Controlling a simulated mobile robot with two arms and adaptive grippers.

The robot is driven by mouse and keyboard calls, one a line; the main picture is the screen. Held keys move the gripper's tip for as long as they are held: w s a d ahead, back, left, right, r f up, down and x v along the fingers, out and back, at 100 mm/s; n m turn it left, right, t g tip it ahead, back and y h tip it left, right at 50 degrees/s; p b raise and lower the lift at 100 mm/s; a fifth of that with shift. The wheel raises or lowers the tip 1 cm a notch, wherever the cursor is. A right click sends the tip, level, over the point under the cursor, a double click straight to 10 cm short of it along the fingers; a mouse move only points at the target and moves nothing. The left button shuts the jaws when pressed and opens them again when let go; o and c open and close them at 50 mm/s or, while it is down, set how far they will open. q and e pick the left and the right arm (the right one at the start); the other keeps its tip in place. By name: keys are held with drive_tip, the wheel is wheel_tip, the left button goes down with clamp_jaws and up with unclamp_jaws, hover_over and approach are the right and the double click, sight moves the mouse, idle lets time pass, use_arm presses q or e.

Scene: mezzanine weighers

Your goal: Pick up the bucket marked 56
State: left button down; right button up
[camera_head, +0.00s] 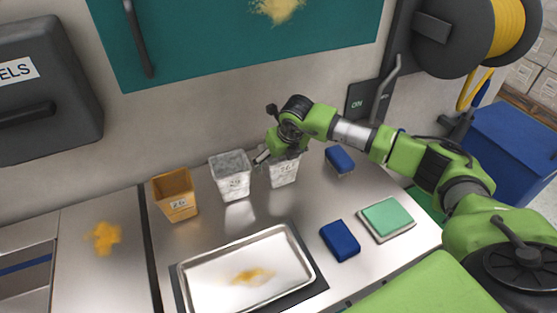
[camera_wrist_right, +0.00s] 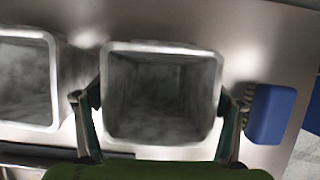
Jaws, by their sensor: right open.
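A pale bucket (camera_head: 284,176) stands on the steel counter, rightmost of three. Its label is small and looks like 56, but I cannot read it surely. My right gripper (camera_head: 283,156) is over this bucket and hides much of its top. In the right wrist view the bucket (camera_wrist_right: 163,132) is seen from above, empty, with the open fingers of my gripper (camera_wrist_right: 160,100) on its left and right sides. I cannot tell whether they touch it. My left gripper is not in view.
A mottled grey bucket (camera_head: 232,180) stands close on the left, also in the wrist view (camera_wrist_right: 55,85). A tan bucket marked 26 (camera_head: 175,196) is farther left. A metal tray (camera_head: 186,271) lies in front.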

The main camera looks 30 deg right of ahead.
drive_tip(key=shift+f, duration=0.1)
drive_tip(key=c, duration=1.5)
drive_tip(key=shift+w, duration=0.1)
